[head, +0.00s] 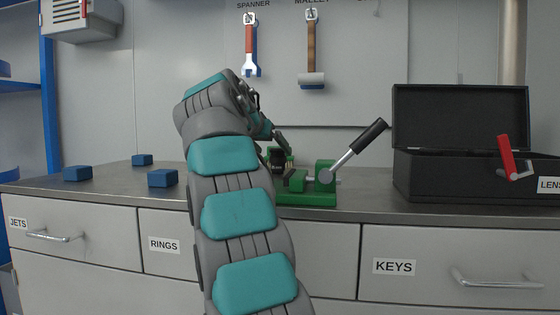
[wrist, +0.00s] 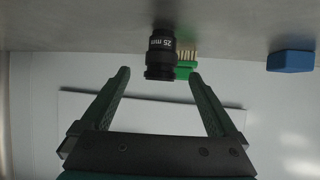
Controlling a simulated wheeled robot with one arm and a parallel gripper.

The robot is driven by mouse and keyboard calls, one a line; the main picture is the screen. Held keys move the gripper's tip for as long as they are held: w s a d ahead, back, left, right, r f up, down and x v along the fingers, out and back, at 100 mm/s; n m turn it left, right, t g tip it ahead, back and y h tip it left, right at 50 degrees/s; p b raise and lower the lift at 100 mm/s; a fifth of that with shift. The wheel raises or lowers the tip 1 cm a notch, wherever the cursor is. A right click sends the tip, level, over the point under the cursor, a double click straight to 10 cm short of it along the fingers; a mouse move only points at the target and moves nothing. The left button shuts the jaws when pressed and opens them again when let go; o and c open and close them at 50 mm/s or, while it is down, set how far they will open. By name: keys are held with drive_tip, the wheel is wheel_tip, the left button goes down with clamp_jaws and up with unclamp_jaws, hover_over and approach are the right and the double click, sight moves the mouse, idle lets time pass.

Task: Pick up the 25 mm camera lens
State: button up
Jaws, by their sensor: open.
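The 25 mm lens (wrist: 161,52) is a small black cylinder with white "25 mm" lettering, at the top middle of the wrist view. My gripper (wrist: 159,75) is open, with one dark green finger on each side of the lens's near end. A clear gap shows on both sides, and the fingers do not touch it. In the head view my gripper (head: 282,142) is small and partly hidden by my arm, above the counter. A dark shape just below it may be the lens, but I cannot tell.
A green toggle clamp (head: 322,184) with a black-handled lever stands right of my gripper. An open black toolbox (head: 420,178) is further right. Several blue blocks (head: 163,178) lie on the left of the counter.

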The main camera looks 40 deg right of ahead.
sight(275, 150)
drive_tip(key=x, duration=0.6)
drive_tip(key=shift+r, duration=0.3)
clamp_jaws()
idle(0.4)
